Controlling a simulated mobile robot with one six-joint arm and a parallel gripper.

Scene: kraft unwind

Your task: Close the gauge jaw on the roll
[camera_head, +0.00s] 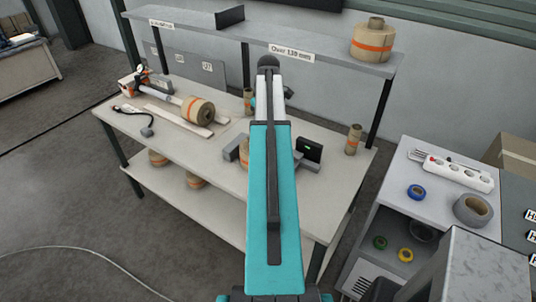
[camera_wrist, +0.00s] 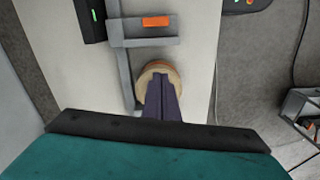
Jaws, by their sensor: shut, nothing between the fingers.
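The roll (camera_wrist: 158,66) is tan with an orange band. In the wrist view it stands beside the gauge's grey beam (camera_wrist: 122,62). The gauge's grey jaw (camera_wrist: 150,42), with an orange block (camera_wrist: 156,21) above it in the picture, sits past the roll with a narrow gap between. My gripper (camera_wrist: 161,80) is shut and empty, its dark fingers over the near part of the roll and hiding some of it. In the head view my arm covers most of the roll (camera_head: 244,150); the gauge's grey end (camera_head: 231,150) and black display (camera_head: 309,150) show either side.
The bench (camera_head: 205,150) also holds a larger roll (camera_head: 198,110), flat strips and a small upright roll (camera_head: 354,139). A shelf (camera_head: 340,60) stands above its back. A cart (camera_head: 435,180) with tapes stands to the right.

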